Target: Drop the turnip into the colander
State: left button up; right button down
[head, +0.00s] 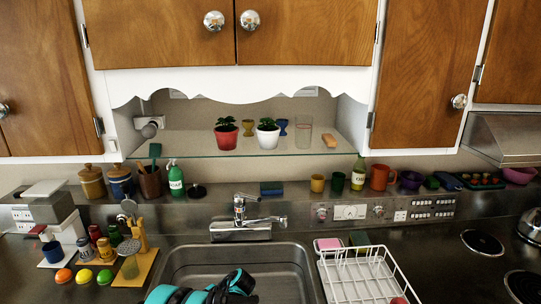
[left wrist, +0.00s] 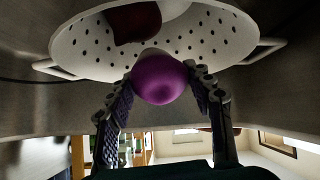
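The turnip (left wrist: 160,78) is round and purple in the left wrist view. My left gripper (left wrist: 162,82) has a dark ridged finger on each side of it, closed against it. The white colander (left wrist: 85,48), with round holes and a loop handle at each side, fills the top of that view, directly behind the turnip. I cannot tell whether the turnip touches it. A dark red thing (left wrist: 135,22) shows within the colander's outline. In the head view, teal and black parts of my arm show over the sink; turnip and colander do not show there. My right gripper is not in view.
In the head view the steel sink (head: 185,259) lies below the tap (head: 240,220). A white wire dish rack (head: 385,268) stands right of it. Small sauces and utensils (head: 130,235) crowd the left counter. A glass shelf (head: 185,147) with potted plants hangs above.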

pick_arm(q)
jog(key=shift+o, duration=1.3)
